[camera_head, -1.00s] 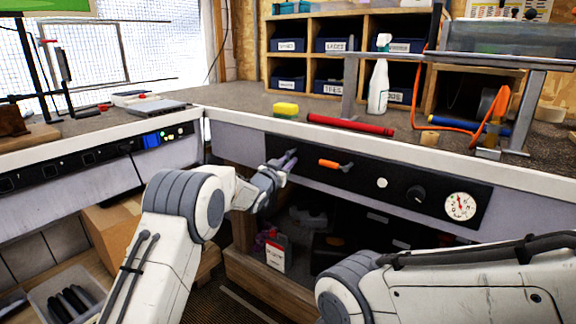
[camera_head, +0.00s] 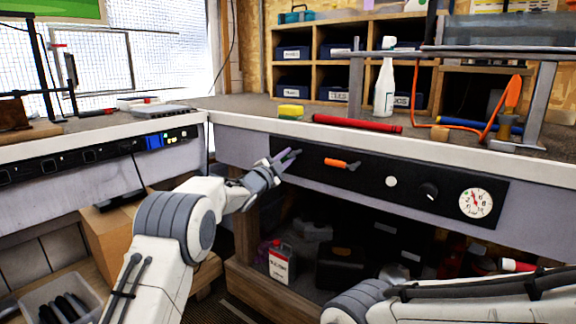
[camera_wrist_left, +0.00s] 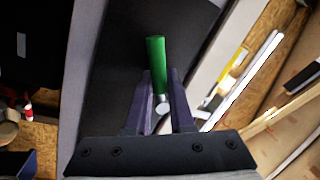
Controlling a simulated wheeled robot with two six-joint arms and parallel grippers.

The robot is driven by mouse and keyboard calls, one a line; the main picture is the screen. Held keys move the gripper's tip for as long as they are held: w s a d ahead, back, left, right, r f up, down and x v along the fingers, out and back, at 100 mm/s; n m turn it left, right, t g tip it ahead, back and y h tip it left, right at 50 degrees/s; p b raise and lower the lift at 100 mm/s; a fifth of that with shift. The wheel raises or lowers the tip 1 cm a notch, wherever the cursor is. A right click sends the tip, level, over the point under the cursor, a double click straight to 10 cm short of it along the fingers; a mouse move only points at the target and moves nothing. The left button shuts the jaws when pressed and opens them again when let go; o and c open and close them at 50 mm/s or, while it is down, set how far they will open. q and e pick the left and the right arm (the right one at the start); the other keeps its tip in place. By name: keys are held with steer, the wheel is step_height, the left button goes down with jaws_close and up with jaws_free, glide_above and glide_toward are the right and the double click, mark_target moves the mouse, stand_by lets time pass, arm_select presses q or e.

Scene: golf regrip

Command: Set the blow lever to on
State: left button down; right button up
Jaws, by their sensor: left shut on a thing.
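A black control panel (camera_head: 310,172) is set in the bench front. My left gripper (camera_head: 285,157) is at its left end, fingers against the panel. In the left wrist view, my left gripper (camera_wrist_left: 160,88) is shut on a lever with a green handle (camera_wrist_left: 156,52) and a pale metal end (camera_wrist_left: 163,108). In the head view the fingers hide this lever. A second lever with an orange handle (camera_head: 334,162) lies nearly level to its right. No label shows which is the blow lever. My right arm is at the lower right; its gripper is out of view.
A pale button (camera_head: 391,181), a black knob (camera_head: 428,192) and a round gauge (camera_head: 475,203) sit further right on the panel. The bench top (camera_head: 240,104) overhangs above. A red tube (camera_head: 357,123) and yellow sponge (camera_head: 291,111) lie on it.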

arm_select(q)
steer(key=m, duration=0.2)
steer(key=m+h+b, duration=0.1)
steer(key=m, duration=0.1)
steer(key=shift+w+a+r, duration=0.15)
steer(key=shift+a+r, duration=0.1)
steer(key=shift+r+m+g+h, duration=0.2)
steer(key=shift+m+g, duration=0.05)
steer(key=shift+m, duration=0.6)
steer(key=shift+r+m+g+h, duration=0.15)
steer(key=shift+m+g+h, duration=0.1)
steer(key=shift+m, duration=0.6)
steer(key=c, duration=0.8)
jaws_free()
steer(key=shift+d+r, duration=0.1)
steer(key=v, duration=1)
steer(key=shift+a, duration=0.2)
